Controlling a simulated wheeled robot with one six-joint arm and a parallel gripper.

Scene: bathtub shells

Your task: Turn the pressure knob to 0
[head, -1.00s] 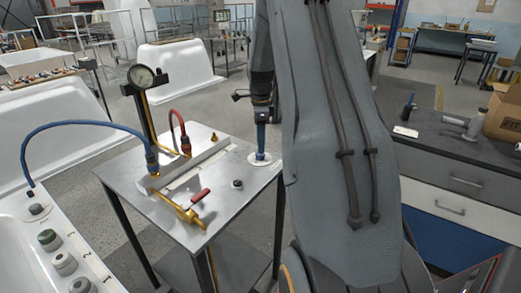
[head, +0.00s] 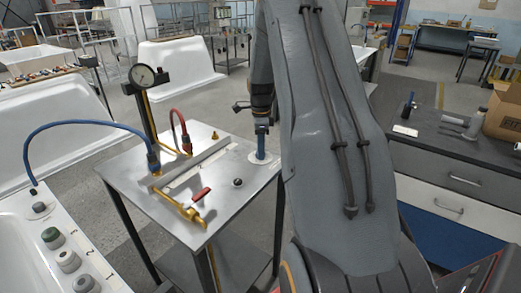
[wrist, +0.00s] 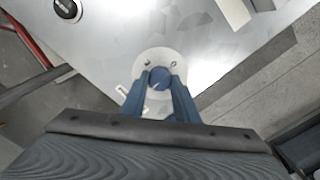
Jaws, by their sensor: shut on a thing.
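My gripper (wrist: 160,88) is shut on the knob, with one blue finger on each side. In the head view my gripper (head: 261,142) points down at the white disc (head: 264,158) near the right corner of the metal table. There the fingers hide the knob. The marks are too small to read.
A small black knob (head: 238,182) stands near my gripper. A grey workbench (head: 440,135) is at right.

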